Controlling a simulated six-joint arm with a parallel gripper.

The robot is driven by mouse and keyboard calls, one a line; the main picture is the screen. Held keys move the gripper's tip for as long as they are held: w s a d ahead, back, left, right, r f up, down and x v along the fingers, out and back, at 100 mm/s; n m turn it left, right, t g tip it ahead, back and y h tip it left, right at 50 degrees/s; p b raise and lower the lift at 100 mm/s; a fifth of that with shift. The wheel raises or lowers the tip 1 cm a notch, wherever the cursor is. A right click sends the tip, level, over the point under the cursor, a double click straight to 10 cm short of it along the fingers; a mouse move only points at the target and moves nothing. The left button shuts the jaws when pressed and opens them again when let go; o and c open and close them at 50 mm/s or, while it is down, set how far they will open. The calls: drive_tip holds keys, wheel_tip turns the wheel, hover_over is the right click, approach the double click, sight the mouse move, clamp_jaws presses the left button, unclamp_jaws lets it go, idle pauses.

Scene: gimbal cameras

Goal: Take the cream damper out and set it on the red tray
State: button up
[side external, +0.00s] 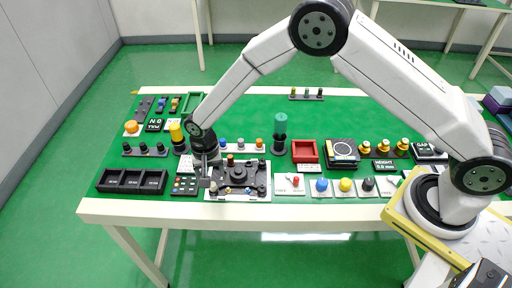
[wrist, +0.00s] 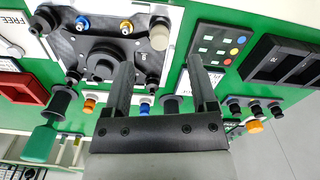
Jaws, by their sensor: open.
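The cream damper (wrist: 159,35) stands at one corner of the black fixture plate (wrist: 118,55), in the upper middle of the wrist view. In the side view it is a small pale spot (side external: 213,187) at the plate's front left corner, partly hidden by my gripper (side external: 206,172). In the wrist view my gripper (wrist: 160,63) is open and empty. Its fingertips lie on either side of the damper's line, with the damper showing beyond them; I see no contact. The red tray (side external: 305,151) lies empty to the right of the plate; it shows at the wrist view's left edge (wrist: 22,88).
A black three-compartment tray (side external: 132,181) and a button panel (wrist: 216,48) stand beside the plate. A row of coloured pegs (side external: 240,143) and a tall teal-topped post (side external: 280,132) stand behind it. Blue and gold parts sit on the plate near the damper.

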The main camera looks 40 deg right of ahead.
sight(212, 184)
drive_tip(key=shift+f, duration=2.9)
clamp_jaws()
drive_tip(key=c, duration=0.7)
unclamp_jaws()
clamp_jaws()
drive_tip(key=shift+r, duration=1.55)
